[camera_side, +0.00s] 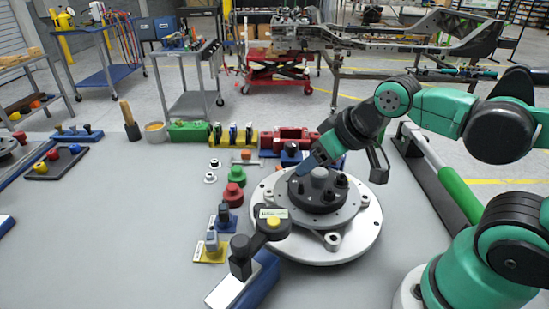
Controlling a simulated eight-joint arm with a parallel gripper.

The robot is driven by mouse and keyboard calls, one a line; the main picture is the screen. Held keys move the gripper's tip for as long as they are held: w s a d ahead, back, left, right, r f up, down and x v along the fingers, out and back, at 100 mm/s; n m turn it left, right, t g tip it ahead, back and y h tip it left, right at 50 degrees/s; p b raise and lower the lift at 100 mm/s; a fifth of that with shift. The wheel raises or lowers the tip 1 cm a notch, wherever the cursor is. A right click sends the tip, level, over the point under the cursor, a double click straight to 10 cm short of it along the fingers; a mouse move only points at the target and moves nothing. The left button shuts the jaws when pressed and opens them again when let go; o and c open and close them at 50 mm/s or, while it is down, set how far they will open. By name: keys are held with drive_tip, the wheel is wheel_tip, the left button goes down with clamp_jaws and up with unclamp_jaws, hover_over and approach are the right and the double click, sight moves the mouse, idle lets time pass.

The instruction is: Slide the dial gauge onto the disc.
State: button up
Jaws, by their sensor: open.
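The dial gauge appears to be the black arm with a round head and yellow centre (272,223), on a blue and white base at the front of the table. Its head overlaps the left front edge of the disc (352,240) in the picture; I cannot tell whether they touch. The disc is a wide, light grey round plate with a black hub (319,195) carrying a grey knob and black pegs. My gripper (308,165) is above the back left of the hub, pointing down left, open with nothing visible in it. Its far finger is partly hidden.
Red (233,196) and green (236,177) knobs and small blue and yellow blocks stand in a column left of the disc. Coloured holders line the table's back edge. A green and grey cylinder (457,190) lies right of the disc. The table's left middle is clear.

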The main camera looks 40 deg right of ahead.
sight(240, 240)
drive_tip(key=shift+o, duration=0.9)
drive_tip(key=shift+a+r, duration=0.15)
drive_tip(key=shift+a, duration=0.2)
drive_tip(key=a+g, duration=0.1)
drive_tip(key=a, duration=0.1)
drive_tip(key=a+r+g, duration=0.1)
drive_tip(key=a, duration=0.2)
drive_tip(key=a+r+g+y, duration=0.1)
drive_tip(key=a, duration=0.2)
drive_tip(key=shift+w+r+g, duration=0.15)
drive_tip(key=shift+g, duration=0.25)
drive_tip(key=s+a+g, duration=0.1)
drive_tip(key=a, duration=0.1)
drive_tip(key=a+r+g, duration=0.1)
drive_tip(key=a, duration=0.2)
drive_tip(key=s+a+g, duration=0.1)
drive_tip(key=a, duration=0.2)
drive_tip(key=shift+s+a+r+h, duration=0.25)
drive_tip(key=shift+s+r+h, duration=0.05)
drive_tip(key=shift+h, duration=0.1)
drive_tip(key=shift+a+f, duration=0.15)
drive_tip(key=shift+f, duration=2.6)
clamp_jaws()
